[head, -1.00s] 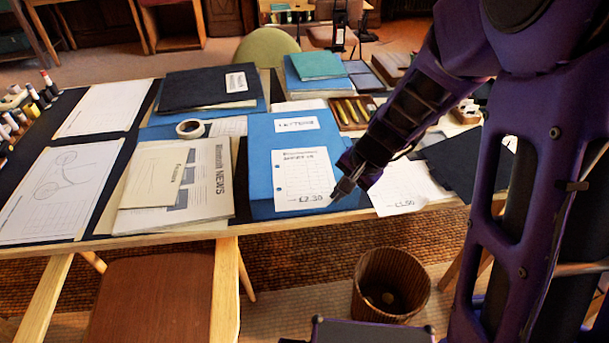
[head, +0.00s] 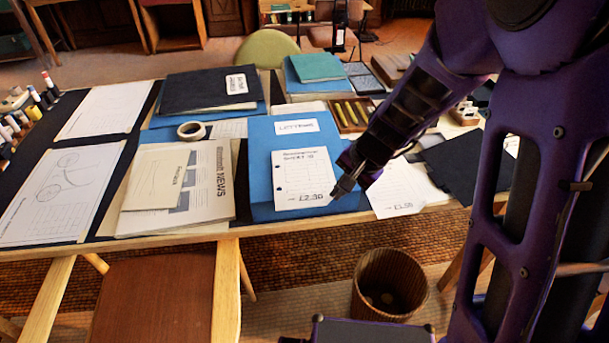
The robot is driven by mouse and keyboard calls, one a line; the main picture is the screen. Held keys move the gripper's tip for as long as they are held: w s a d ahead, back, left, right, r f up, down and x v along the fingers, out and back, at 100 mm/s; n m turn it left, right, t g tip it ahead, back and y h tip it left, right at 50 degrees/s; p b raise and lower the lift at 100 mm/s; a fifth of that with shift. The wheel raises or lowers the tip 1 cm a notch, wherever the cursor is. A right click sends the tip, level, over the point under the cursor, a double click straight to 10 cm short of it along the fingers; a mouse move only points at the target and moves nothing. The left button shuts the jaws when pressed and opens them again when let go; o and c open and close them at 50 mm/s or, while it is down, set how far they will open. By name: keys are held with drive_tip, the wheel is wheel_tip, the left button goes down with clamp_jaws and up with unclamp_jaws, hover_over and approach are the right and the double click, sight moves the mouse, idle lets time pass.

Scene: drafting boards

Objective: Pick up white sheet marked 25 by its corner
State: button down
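A white punched sheet (head: 303,176) lies on the blue folder (head: 262,150) near the table's front edge. Its large figure looks like £2.30; the smaller print is too blurred to read, so I cannot confirm a 25. Another white sheet (head: 398,203) lies to the right, its front corner at the table edge, with a figure like £1.50. My gripper (head: 335,195) points down and left at the front right corner of the punched sheet. The fingertips look close together and overlap that corner in the picture. I cannot tell whether they touch or hold it.
A newspaper (head: 213,205) and cream envelope lie left of the blue folder. A tape roll (head: 191,130), dark folders (head: 212,90) and a pencil tray (head: 346,118) stand behind. A wastebasket (head: 391,290) and a brown chair (head: 158,295) stand in front of the table.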

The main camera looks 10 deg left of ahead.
drive_tip(key=shift+r+p, duration=2.35)
drive_tip(key=shift+r, duration=0.65)
